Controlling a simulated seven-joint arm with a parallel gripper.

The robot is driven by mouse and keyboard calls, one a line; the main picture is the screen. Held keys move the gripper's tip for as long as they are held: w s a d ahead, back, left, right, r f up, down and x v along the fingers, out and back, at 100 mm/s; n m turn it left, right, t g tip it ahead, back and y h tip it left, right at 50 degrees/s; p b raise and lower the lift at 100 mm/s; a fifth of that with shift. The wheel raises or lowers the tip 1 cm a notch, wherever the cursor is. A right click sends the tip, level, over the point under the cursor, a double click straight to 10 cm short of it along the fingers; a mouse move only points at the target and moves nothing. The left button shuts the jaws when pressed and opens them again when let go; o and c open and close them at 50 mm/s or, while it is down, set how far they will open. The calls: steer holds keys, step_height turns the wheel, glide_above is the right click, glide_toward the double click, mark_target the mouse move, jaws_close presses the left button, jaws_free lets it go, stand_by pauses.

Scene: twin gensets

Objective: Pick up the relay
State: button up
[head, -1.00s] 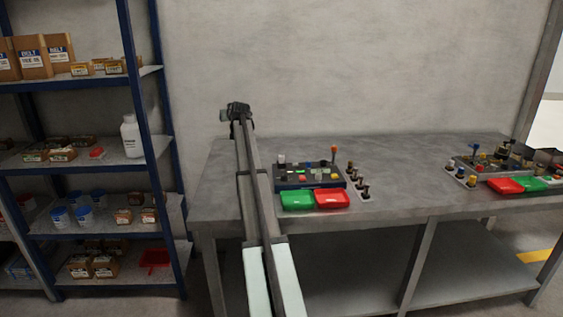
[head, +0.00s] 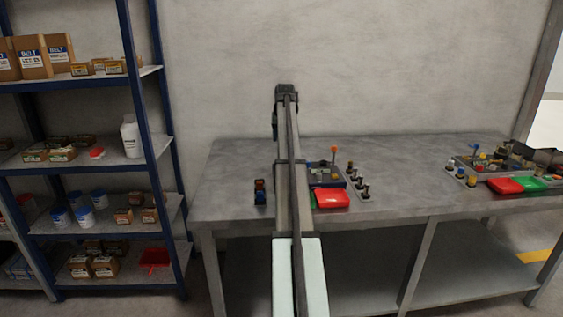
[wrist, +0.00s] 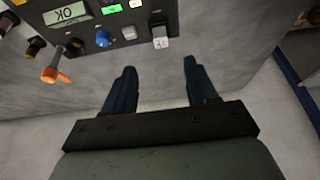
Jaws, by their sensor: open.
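I cannot tell for sure which part is the relay. A small pale grey block with a white lower face (wrist: 160,38) sits at the corner of the dark panel (wrist: 110,28) in the wrist view. My gripper (wrist: 160,66) is open, with two dark blue fingers apart and nothing between them. The block lies beyond the fingertips, roughly in line with the gap. In the head view my arm crosses the bench and hides much of the panel (head: 328,181). My fingers are not clear there.
A small dark item with blue and brown parts (head: 260,191) stands on the bench (head: 232,175), left of my arm. A red tray (head: 332,198) lies before the panel, with several knobs (head: 358,178) to its right. A second panel (head: 485,165) is at the far right. Shelving (head: 150,100) stands left.

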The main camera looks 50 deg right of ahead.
steer(key=x, duration=1.2)
steer(key=shift+w+d, duration=0.15)
steer(key=shift+w, duration=0.1)
steer(key=shift+c, duration=0.4)
jaws_close()
